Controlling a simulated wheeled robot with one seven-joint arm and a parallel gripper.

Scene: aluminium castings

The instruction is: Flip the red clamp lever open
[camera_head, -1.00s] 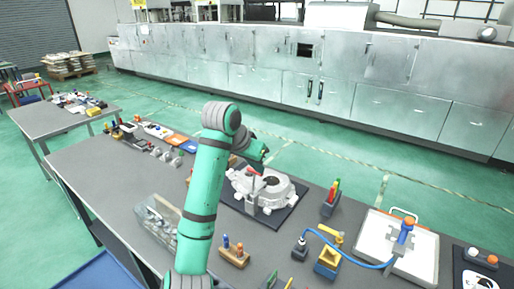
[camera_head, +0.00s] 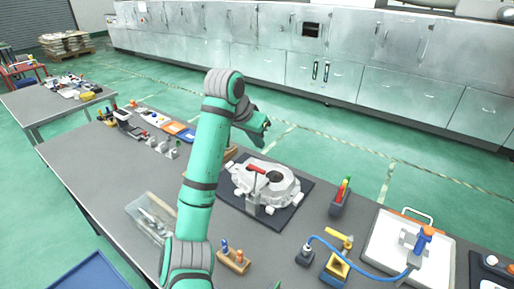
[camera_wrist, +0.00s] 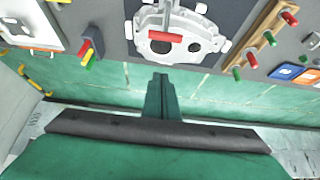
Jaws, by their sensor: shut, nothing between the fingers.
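The red clamp lever (camera_head: 257,169) is on a grey clamp at the near side of a pale aluminium casting (camera_head: 285,187). Its red handle shows as a short bar over the casting's top. In the wrist view the red lever (camera_wrist: 165,37) lies crosswise over the casting (camera_wrist: 190,45), at the end of a grey metal arm. My gripper (camera_head: 264,127) is above and beyond the casting, apart from the lever. In the wrist view my gripper (camera_wrist: 160,78) is shut and empty, with clear space between its tips and the lever.
The casting rests on a dark mat (camera_head: 233,210) on the grey table. A clear bin (camera_head: 150,217) and a wooden block (camera_head: 233,262) are nearer.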

